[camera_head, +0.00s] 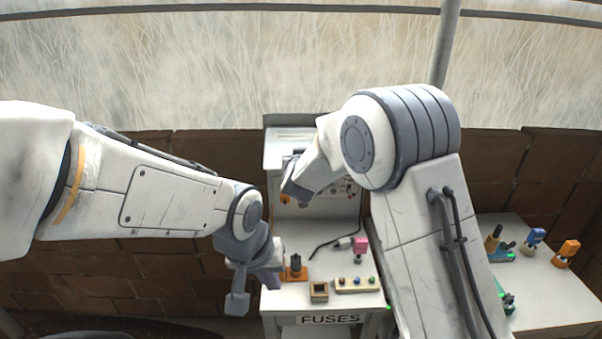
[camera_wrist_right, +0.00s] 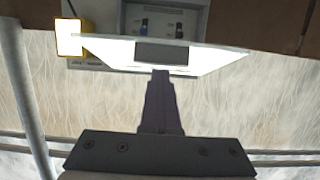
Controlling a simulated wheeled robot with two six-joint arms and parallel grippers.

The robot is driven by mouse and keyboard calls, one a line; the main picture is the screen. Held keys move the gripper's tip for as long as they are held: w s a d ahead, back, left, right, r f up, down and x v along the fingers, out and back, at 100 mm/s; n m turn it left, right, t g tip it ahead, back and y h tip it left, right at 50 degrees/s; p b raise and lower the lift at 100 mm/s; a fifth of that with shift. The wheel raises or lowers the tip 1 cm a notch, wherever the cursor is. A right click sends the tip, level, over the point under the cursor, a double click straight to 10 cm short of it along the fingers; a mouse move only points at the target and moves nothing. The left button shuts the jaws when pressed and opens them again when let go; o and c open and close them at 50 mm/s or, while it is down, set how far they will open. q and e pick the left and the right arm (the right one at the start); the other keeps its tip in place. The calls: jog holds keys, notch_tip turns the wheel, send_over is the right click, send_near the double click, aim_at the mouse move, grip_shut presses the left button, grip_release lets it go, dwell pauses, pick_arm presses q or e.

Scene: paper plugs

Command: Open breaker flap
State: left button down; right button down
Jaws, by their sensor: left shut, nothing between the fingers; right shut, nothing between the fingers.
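The breaker flap is a pale plate with a dark window (camera_wrist_right: 210,60) in the right wrist view. It stands out from the breaker panel (camera_wrist_right: 100,15), whose switches show behind it. In the head view the flap (camera_head: 276,152) is at the top of the white cabinet, partly hidden by my right wrist. My right gripper (camera_wrist_right: 161,74) is shut and empty, its tip at or very close to the flap's edge; I cannot tell whether they touch. In the head view its fingers are largely hidden. My left gripper (camera_head: 271,281) is shut and empty, low beside the bench's left edge.
The bench (camera_head: 285,301) marked FUSES holds an orange-based black plug (camera_head: 295,268), a small brown box (camera_head: 319,291), a strip of coloured buttons (camera_head: 357,285) and a pink plug (camera_head: 360,245). A side table (camera_head: 560,300) at right holds several coloured plugs.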

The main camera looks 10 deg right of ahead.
jog(key=shift+f, duration=0.1)
pick_arm(q)
jog(key=w+a+f+n+t+h, duration=0.15)
jog(key=w+n+t, duration=0.5)
jog(key=w, duration=1.15)
jog(key=w+a+f+n+t+y, duration=0.1)
jog(key=w+f+n+t, duration=0.2)
jog(key=w+n, duration=1.1)
jog(key=w+d+f+n+t+h, duration=0.2)
jog(key=w+d+n+t, duration=0.35)
jog(key=w+d, duration=0.2)
jog(key=s+d+f+n+t+y, duration=0.1)
jog(key=s+d+f+n+t, duration=0.1)
jog(key=s+n+t, duration=0.3)
jog(key=s+d+f+n+t+y, duration=0.1)
jog(key=s+d+f+n+t, duration=0.1)
jog(key=s+n, duration=0.35)
jog(key=w+r, duration=0.5)
jog(key=r, duration=0.4)
jog(key=shift+w+d+r+y, duration=0.3)
jog(key=shift+w+d+y, duration=0.05)
jog(key=shift+w+d, duration=0.1)
jog(key=shift+r, duration=0.1)
